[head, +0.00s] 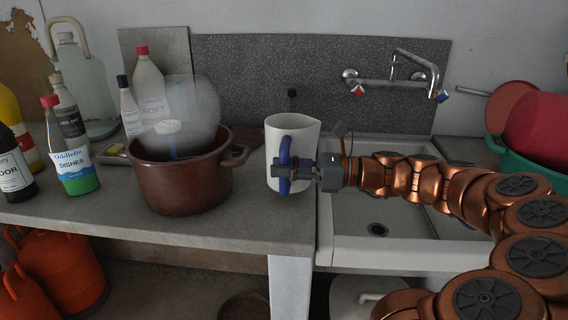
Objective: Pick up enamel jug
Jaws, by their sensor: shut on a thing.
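The enamel jug (305,136) is white with a blue handle and looks upright, in the middle of the head view. It is at the right end of the grey counter, beside the sink. My gripper (290,172) reaches it from the right and is shut on the jug at its blue handle. The gripper's fingers cover part of the handle and of the jug's lower side. I cannot tell whether the jug's base touches the counter.
A brown pot (185,184) stands on the counter left of the jug. Several bottles and a glass demijohn (88,85) stand farther left. The white sink (400,250) lies to the right, with a wall tap (395,82) above it. Orange gas bottles (62,270) sit below the counter.

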